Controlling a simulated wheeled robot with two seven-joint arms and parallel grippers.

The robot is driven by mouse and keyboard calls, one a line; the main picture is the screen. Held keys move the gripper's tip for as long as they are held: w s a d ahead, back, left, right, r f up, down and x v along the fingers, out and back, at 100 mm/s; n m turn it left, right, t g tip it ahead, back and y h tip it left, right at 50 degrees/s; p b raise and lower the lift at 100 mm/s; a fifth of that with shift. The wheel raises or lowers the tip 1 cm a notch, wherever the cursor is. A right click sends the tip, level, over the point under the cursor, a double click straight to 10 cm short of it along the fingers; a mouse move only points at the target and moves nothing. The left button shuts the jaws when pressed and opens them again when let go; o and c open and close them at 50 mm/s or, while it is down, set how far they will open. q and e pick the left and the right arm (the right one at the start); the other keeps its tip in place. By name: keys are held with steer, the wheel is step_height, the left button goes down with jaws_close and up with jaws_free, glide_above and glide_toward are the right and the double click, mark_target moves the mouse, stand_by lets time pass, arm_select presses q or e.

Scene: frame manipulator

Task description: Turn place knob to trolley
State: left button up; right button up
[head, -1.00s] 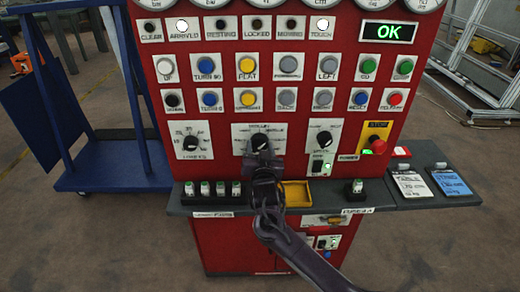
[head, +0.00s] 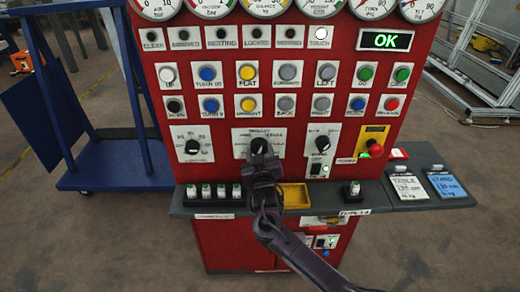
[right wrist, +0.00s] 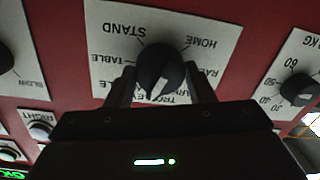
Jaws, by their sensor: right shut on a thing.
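The place knob (head: 258,145) is a black dial on a white label plate in the middle of the red panel. My right gripper (head: 262,157) is shut on it from the front. In the right wrist view the knob (right wrist: 160,66) sits between my two fingers, with the plate (right wrist: 215,30) upside down. STAND, HOME and TABLE can be read there. The white pointer mark is at the knob's lower side, near the partly hidden trolley label; its exact alignment is hard to tell. My left gripper is out of view.
Other dials (head: 192,147) (head: 321,143) flank the knob. Button rows lie above, with a green OK display (head: 385,40) at upper right. A red stop button (head: 376,150) is at the right. A grey shelf (head: 335,203) with a yellow tray (head: 294,196) runs below.

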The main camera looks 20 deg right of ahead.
steer(key=shift+r+n+p, duration=0.1)
steer(key=shift+n+p, duration=0.65)
steer(key=shift+n, duration=0.85)
steer(key=o, duration=1)
steer(key=shift+c, duration=0.2)
steer(key=b+v, duration=0.1)
steer(key=v, duration=0.6)
steer(key=shift+s+a, duration=0.15)
steer(key=shift+s, duration=0.25)
steer(key=shift+g, duration=0.3)
